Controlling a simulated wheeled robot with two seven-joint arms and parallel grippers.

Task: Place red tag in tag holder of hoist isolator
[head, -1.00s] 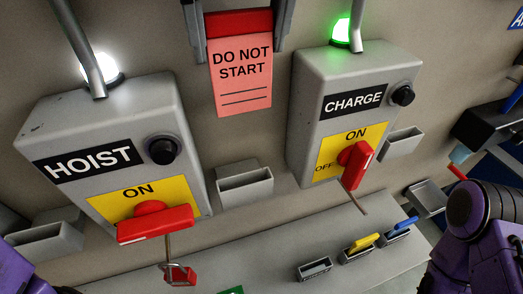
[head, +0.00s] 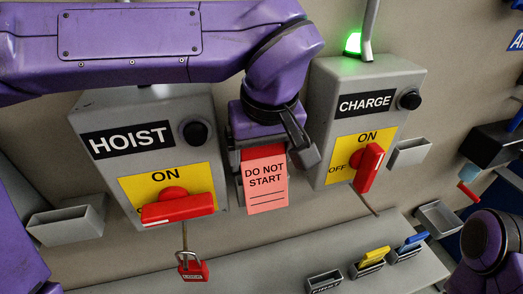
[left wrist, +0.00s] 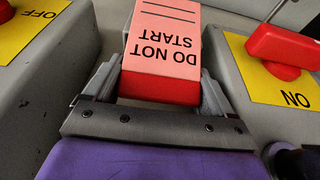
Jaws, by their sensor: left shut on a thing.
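The red tag (head: 266,187), a pink card reading DO NOT START with a red top block, hangs upright from my left gripper (head: 266,153). That gripper is shut on the red block, as the left wrist view also shows (left wrist: 158,88). The tag is in front of the wall between the hoist isolator (head: 142,110) and the charge isolator. The grey tag holder right of the hoist isolator is hidden behind the tag and gripper, so I cannot tell whether they touch. The hoist's red handle (head: 178,209) lies across its yellow plate. My right gripper is out of view.
The charge isolator (head: 375,80) stands close to the right of my left gripper, with a green lamp (head: 353,43) and an empty holder (head: 410,152). Another holder (head: 66,222) is left of the hoist isolator. A red padlock (head: 193,270) hangs below the hoist handle.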

